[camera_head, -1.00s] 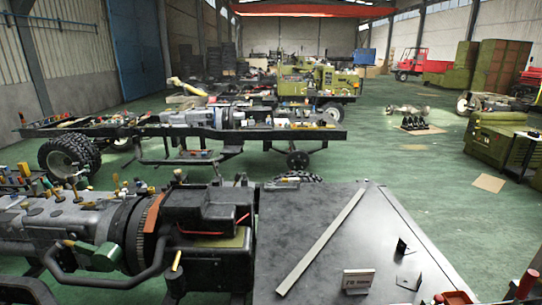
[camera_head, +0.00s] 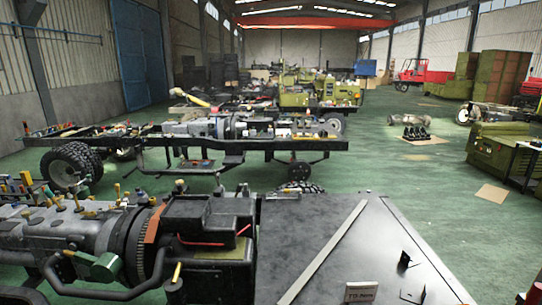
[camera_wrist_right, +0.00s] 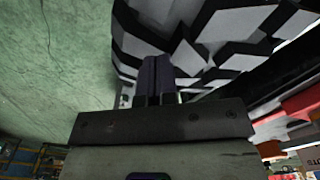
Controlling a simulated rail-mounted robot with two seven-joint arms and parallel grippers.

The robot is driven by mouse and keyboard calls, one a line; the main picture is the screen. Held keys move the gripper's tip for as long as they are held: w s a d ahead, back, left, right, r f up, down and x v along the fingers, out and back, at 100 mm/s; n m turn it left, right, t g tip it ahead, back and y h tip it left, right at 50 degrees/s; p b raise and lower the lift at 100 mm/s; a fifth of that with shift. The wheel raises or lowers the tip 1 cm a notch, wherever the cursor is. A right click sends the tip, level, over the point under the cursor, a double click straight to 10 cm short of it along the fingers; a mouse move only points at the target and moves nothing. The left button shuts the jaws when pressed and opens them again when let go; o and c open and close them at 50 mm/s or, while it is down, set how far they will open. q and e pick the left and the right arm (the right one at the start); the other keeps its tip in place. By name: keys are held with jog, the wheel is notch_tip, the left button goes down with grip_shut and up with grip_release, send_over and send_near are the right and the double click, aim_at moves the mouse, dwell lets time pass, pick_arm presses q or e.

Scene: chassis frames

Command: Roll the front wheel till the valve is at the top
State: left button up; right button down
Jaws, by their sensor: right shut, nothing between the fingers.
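A big black tyre (camera_wrist_right: 215,40) with chunky tread blocks fills the top of the right wrist view; I cannot tell which wheel it belongs to. My right gripper (camera_wrist_right: 158,65) is shut and empty, its dark fingertips close against the tread. I cannot tell whether they touch it. No valve can be made out in either view. Neither gripper shows in the head view.
An engine and gearbox (camera_head: 110,235) lie across the near left. A dark flat table (camera_head: 320,240) with a long metal strip (camera_head: 322,252) and a small sign (camera_head: 361,292) is at the near right. Green floor (camera_head: 430,190) is open to the right.

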jog(key=shift+f, duration=0.25)
dwell(0.4)
jog(key=shift+f+b, duration=0.5)
jog(key=shift+f, duration=0.25)
jog(key=shift+a+r, duration=0.15)
jog(key=shift+a, duration=0.05)
jog(key=shift+a+p, duration=0.25)
jog(key=shift+p, duration=0.2)
jog(key=shift+a+r+p, duration=0.2)
jog(key=shift+a+p, duration=0.55)
jog(key=shift+a, duration=0.45)
jog(key=shift+a, duration=0.2)
